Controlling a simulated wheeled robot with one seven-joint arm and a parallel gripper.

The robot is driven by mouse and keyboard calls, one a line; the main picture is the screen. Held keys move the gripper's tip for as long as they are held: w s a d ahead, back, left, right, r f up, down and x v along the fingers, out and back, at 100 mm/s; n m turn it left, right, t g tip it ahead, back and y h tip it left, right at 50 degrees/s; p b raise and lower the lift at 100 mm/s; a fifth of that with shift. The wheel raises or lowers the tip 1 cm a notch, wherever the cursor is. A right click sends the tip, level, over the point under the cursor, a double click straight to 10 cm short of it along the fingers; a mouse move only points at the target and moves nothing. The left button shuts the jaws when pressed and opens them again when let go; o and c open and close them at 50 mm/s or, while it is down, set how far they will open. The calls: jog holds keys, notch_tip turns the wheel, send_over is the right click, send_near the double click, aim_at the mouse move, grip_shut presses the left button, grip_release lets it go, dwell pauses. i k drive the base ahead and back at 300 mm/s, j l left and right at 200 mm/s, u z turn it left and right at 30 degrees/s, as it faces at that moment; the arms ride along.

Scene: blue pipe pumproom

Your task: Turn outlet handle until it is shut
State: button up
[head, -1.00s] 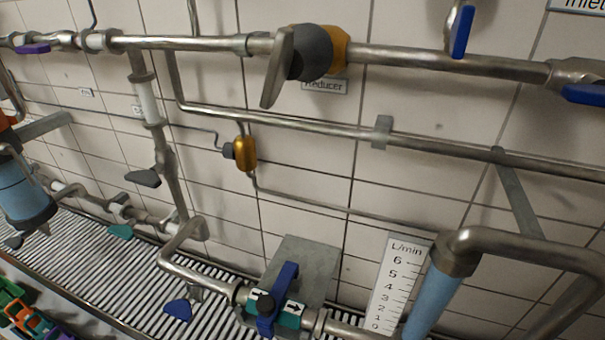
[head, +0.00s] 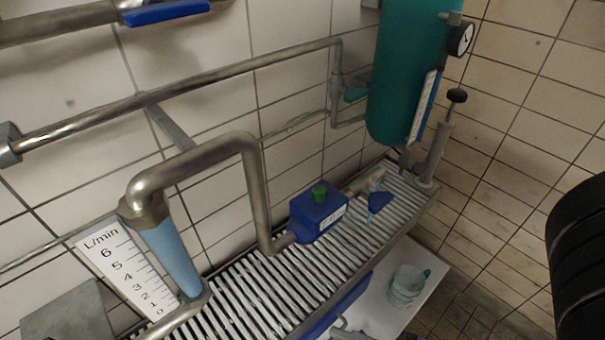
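No outlet label is readable, so I cannot tell for sure which handle is the outlet handle. A small blue handle (head: 380,201) sits low on the pipe run over the grate, right of a blue box with a green knob (head: 319,211). A long blue lever (head: 165,12) lies along the pipe at the top left. A teal handle (head: 355,94) is on the thin pipe left of the green tank. My gripper is not in view.
The tall green tank (head: 405,75) with a gauge (head: 461,38) stands in the corner. A flow scale (head: 125,275) and blue tube (head: 172,258) are at left. The slatted grate (head: 245,295) runs below. A clear cup (head: 405,286) stands on a white surface. A black ribbed shape blocks the right edge.

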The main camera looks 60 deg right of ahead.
aim_at(377, 202)
jog(key=k+l+z, duration=0.15)
jog(key=k, duration=0.75)
